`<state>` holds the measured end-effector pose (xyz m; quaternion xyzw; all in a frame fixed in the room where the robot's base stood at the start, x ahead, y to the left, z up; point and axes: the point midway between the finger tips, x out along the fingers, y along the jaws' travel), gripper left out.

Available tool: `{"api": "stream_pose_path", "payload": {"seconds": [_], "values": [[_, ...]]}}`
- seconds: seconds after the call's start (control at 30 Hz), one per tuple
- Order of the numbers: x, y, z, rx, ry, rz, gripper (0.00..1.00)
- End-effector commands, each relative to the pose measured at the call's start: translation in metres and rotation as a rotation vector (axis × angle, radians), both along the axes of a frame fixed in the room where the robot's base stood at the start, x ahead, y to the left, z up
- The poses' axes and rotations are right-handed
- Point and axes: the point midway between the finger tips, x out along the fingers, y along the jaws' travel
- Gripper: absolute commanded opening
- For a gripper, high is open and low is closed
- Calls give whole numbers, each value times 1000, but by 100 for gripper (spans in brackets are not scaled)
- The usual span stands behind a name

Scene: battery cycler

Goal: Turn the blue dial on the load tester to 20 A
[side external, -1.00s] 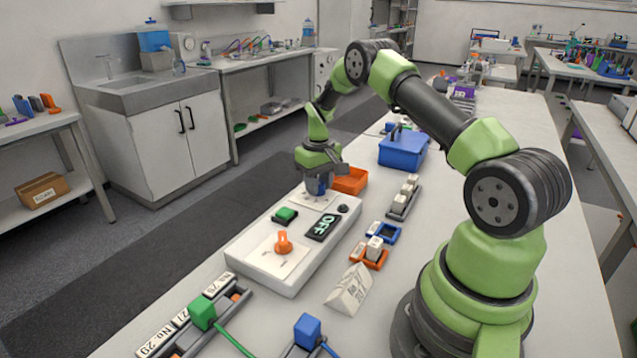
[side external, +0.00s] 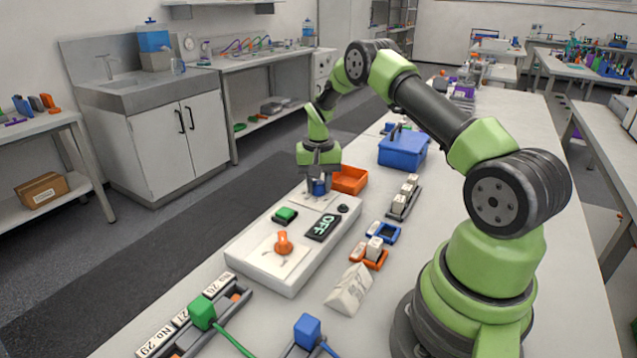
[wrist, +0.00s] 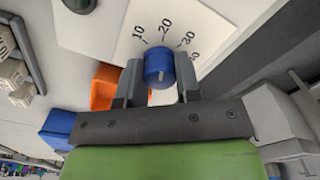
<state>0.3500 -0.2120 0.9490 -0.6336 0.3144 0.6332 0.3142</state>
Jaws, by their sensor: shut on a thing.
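The load tester (side external: 262,262) is a pale box on the bench in the side view. Its blue dial (wrist: 158,66) sits on a white scale plate (wrist: 205,22) in the wrist view, with 10, 20 and 30 readable and another figure partly hidden. My gripper (wrist: 159,72) is shut on the blue dial, one finger on each side. A short pale mark shows on the dial, roughly in line with 20; its exact reading I cannot tell. In the side view my gripper (side external: 319,186) points down over the dial (side external: 319,187), which is partly covered by the fingers.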

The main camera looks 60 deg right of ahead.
Motion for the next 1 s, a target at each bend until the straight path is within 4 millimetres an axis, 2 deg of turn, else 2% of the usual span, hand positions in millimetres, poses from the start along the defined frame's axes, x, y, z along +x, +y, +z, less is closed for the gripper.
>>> {"api": "stream_pose_path", "payload": {"seconds": [0.33, 0.37, 0.47, 0.77, 0.87, 1.0], "values": [[-1, 1, 1, 3, 2, -5, 7], [-1, 1, 1, 4, 3, -5, 33], [0, 1, 1, 3, 2, -5, 56], [0, 0, 2, 1, 1, -3, 57], [0, 0, 11, 0, -1, -2, 57], [1, 0, 37, -2, -4, -3, 57]]}}
